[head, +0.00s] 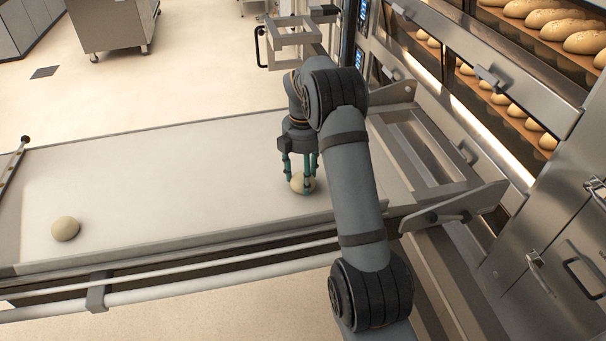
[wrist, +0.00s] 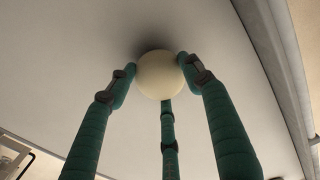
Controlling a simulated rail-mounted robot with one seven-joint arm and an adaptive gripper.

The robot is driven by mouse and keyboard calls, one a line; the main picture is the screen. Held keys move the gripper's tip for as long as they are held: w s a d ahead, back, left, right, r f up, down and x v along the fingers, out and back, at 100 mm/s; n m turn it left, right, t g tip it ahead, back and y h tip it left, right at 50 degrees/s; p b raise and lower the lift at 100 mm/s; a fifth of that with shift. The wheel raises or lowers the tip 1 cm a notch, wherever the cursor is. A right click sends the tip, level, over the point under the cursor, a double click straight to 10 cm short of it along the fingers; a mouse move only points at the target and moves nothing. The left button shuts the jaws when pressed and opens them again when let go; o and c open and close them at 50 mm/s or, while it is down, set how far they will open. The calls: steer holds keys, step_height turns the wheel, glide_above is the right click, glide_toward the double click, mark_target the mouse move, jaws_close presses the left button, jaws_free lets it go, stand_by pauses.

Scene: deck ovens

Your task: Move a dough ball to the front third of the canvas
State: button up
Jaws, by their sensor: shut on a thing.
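A pale dough ball (head: 300,184) is at the right part of the white canvas (head: 180,165), near the oven end. My gripper (head: 303,182) points down over it, with its green fingers around the ball. In the wrist view the dough ball (wrist: 160,75) sits between the fingertips of my gripper (wrist: 160,78), which is shut on it. A dark shadow lies on the canvas beside the ball; I cannot tell whether the ball touches the canvas. A second dough ball (head: 65,229) rests alone on the canvas at the left.
The deck ovens (head: 500,110) with loaves inside stand at the right. A metal frame (head: 425,150) with side plates joins the canvas to them. A rail (head: 190,282) runs along the near edge. The middle of the canvas is clear.

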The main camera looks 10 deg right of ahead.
steer(key=shift+f, duration=0.15)
steer(key=o, duration=1)
steer(key=shift+o, duration=0.2)
step_height(320, 180, up, 12)
steer(key=shift+p, duration=0.4)
